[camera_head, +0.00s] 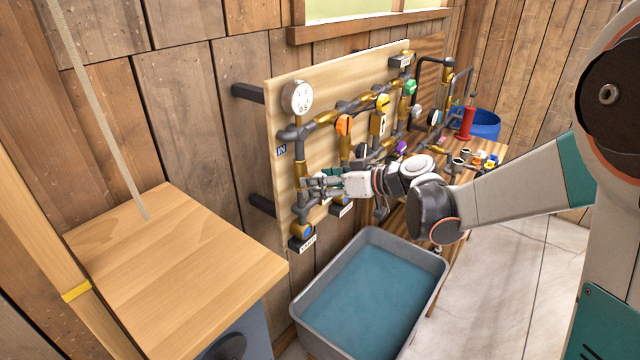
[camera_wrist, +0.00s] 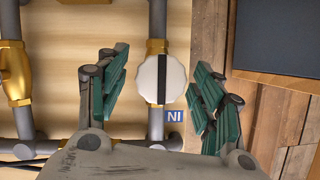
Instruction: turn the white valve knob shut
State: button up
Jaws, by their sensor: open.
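In the wrist view the white valve knob (camera_wrist: 158,80) has a scalloped rim and a black stripe that runs along the line of its pipe. It sits on a brass valve body, close to an upside-down "IN" label (camera_wrist: 175,116). The green fingers of my gripper (camera_wrist: 160,82) are open on both sides of the knob, with a visible gap on each side. In the head view my gripper (camera_head: 313,184) is at the lower left of the pipe board (camera_head: 330,85) and covers the knob there.
A round white gauge (camera_head: 297,97) is above my gripper. Orange (camera_head: 344,125), yellow (camera_head: 383,103) and green (camera_head: 411,88) knobs sit on pipes to the right. A grey tub (camera_head: 431,263) holding blue water stands below. A wooden-topped cabinet (camera_head: 170,250) is at the left.

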jog(key=shift+w+a+f, duration=0.1)
jog(key=shift+w+a, duration=0.05)
jog(key=shift+a, duration=0.1)
jog(key=c, duration=1.1)
